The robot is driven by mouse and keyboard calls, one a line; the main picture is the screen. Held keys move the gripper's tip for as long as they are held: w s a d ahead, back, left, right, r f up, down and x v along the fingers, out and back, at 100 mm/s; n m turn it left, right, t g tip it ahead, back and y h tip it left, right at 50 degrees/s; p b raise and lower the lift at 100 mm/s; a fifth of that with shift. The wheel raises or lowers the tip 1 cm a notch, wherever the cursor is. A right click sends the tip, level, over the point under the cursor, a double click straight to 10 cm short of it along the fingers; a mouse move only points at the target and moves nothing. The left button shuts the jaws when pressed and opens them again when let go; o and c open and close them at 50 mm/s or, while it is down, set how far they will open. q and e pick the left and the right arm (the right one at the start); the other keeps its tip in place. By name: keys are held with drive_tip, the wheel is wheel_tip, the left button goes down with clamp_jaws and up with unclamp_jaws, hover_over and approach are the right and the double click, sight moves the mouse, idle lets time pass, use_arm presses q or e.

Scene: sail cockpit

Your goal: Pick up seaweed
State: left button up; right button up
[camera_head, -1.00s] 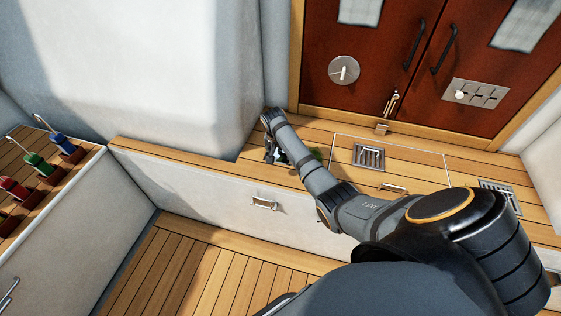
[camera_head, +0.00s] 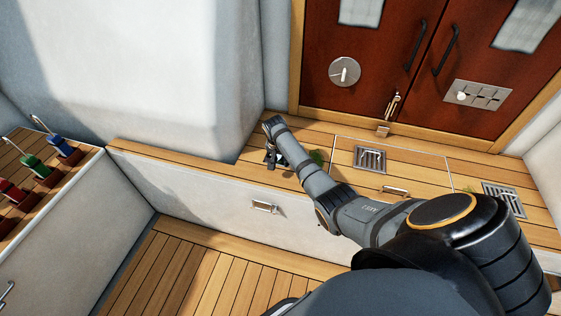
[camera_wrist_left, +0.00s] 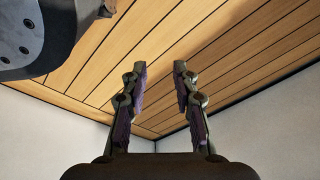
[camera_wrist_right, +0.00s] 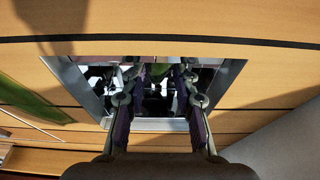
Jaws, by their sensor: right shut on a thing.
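My right gripper (camera_head: 271,160) is over the wooden ledge below the doors. Another green strand (camera_wrist_right: 32,102) lies on the wood to the left in that view. In the head view a green clump (camera_head: 316,157) shows just right of my right forearm. My left gripper (camera_wrist_left: 160,72) is open and empty in the left wrist view, and outside the head view.
A metal drain grate (camera_head: 370,158) and another grate (camera_head: 502,199) are set in the ledge to the right. Red-brown doors (camera_head: 400,60) stand behind it. A side bench at left carries blue (camera_head: 62,144), green and red handled items. The wooden floor (camera_head: 190,275) is clear.

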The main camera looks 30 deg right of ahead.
sight(280, 161)
drive_tip(key=shift+r, duration=0.15)
